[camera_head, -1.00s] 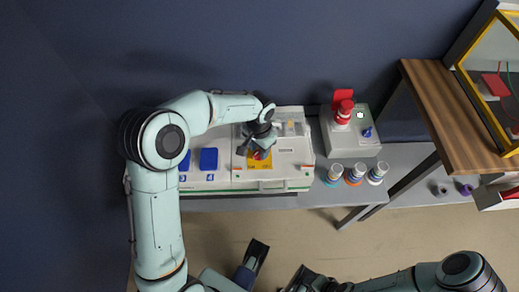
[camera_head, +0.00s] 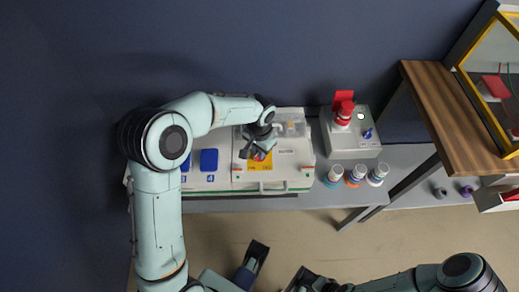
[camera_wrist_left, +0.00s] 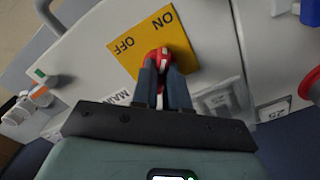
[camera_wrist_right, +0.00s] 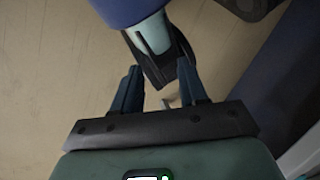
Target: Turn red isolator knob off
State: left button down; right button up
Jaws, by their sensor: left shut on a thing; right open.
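The red isolator knob (camera_wrist_left: 158,54) sits on a yellow plate (camera_wrist_left: 120,58) marked ON and OFF in the left wrist view. A white mark shows on the knob. My left gripper (camera_wrist_left: 162,70) is shut on the knob, with one finger on each side, and the fingers hide part of it. In the head view my left gripper (camera_head: 255,151) is over the yellow plate (camera_head: 263,164) on the white panel (camera_head: 288,172), and the knob is mostly hidden. My right gripper (camera_wrist_right: 159,82) is open and empty, low at the bottom of the head view (camera_head: 300,275).
Blue squares (camera_head: 209,159) are on the panel's left. A wooden shelf (camera_head: 450,120) is at the right.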

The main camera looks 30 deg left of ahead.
pick_arm(q)
jog(key=n, duration=0.4)
jog(key=shift+r, duration=0.1)
jog(key=n+p, duration=0.1)
jog(key=n, duration=0.3)
jog(key=shift+n+p, duration=0.3)
jog(key=n+p, duration=0.1)
jog(key=n, duration=0.3)
jog(key=shift+p, duration=0.4)
jog(key=shift+n+p, duration=0.9)
jog(key=shift+n, duration=1.3)
pick_arm(e)
jog(key=shift+g, duration=0.5)
jog(key=shift+s+a+r, duration=0.1)
jog(key=shift+s+r, duration=0.3)
jog(key=shift+r, duration=0.35)
jog(key=shift+s+r, duration=0.4)
jog(key=shift+r, duration=0.35)
jog(key=shift+s+a+r, duration=0.1)
jog(key=shift+s+r, duration=0.3)
jog(key=shift+r, duration=0.35)
pick_arm(q)
jog(key=c, duration=1.1)
grip_release()
jog(key=shift+c, duration=0.2)
